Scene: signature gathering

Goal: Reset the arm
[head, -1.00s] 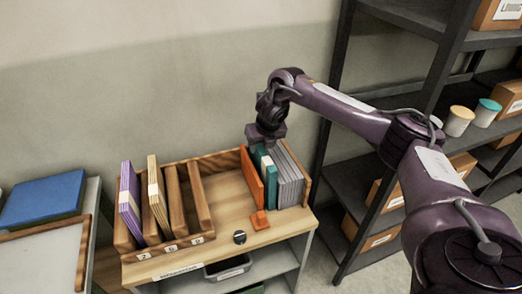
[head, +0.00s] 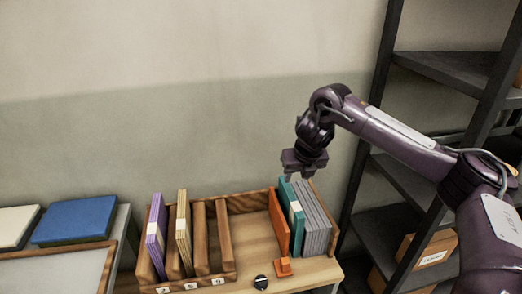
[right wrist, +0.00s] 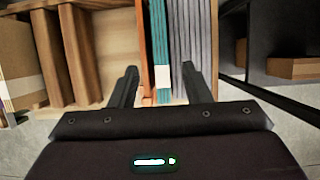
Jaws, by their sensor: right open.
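My right gripper (head: 303,172) is open and empty just above the books at the right end of the wooden rack. In the right wrist view its two fingers (right wrist: 162,82) stand apart, with a teal book (right wrist: 160,40) and part of the grey books (right wrist: 192,45) seen between them. In the head view the teal book (head: 293,215) has a pale band and stands upright between an orange divider (head: 279,222) and the grey books (head: 315,220). My left gripper is not in view.
The wooden rack (head: 248,202) also holds a purple book (head: 156,235) and a cream book (head: 183,232) at its left. A dark shelf (head: 400,180) stands at right; a blue book (head: 76,219) lies at left.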

